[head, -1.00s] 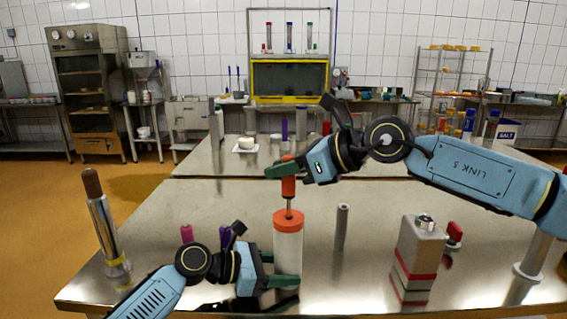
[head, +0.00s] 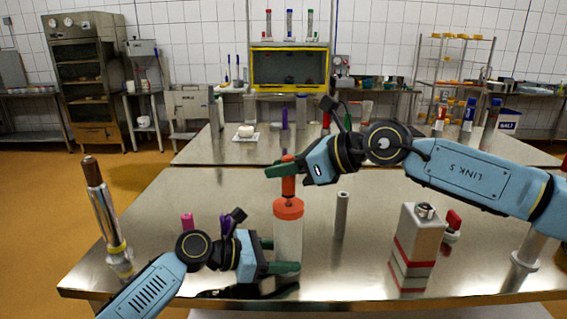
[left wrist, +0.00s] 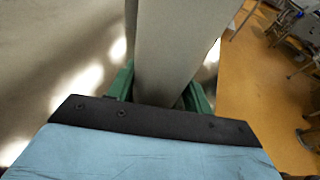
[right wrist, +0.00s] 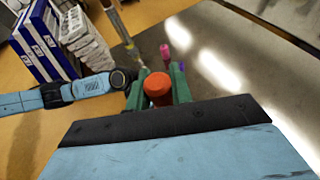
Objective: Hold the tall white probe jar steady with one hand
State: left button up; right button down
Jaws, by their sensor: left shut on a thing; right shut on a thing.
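The tall white probe jar (head: 288,238) with an orange lid (head: 288,208) stands upright near the table's front. My left gripper (head: 283,257) is shut around its lower body; the jar also fills the middle of the left wrist view (left wrist: 175,45) between the green fingers. My right gripper (head: 284,169) is shut on the orange-red handle of a probe (head: 288,187), directly above the lid. Only a short bit of the probe's stem shows between handle and lid; the rest is hidden. The handle's end shows in the right wrist view (right wrist: 158,85).
A grey rod (head: 341,215) stands just right of the jar. A grey box with red bands (head: 416,240) and a red-topped item (head: 452,222) are farther right. Pink (head: 188,221) and purple items stand behind my left arm. A metal tool with brown handle (head: 102,205) stands far left.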

jog(key=shift+f, duration=1.05)
jog(key=c, duration=1.2)
grip_release()
jog(key=shift+o, duration=0.2)
jog(key=shift+d, duration=0.1)
jog(key=v, duration=1.2)
pick_arm(q)
jog(key=o, duration=0.8)
jog(key=shift+o, duration=0.2)
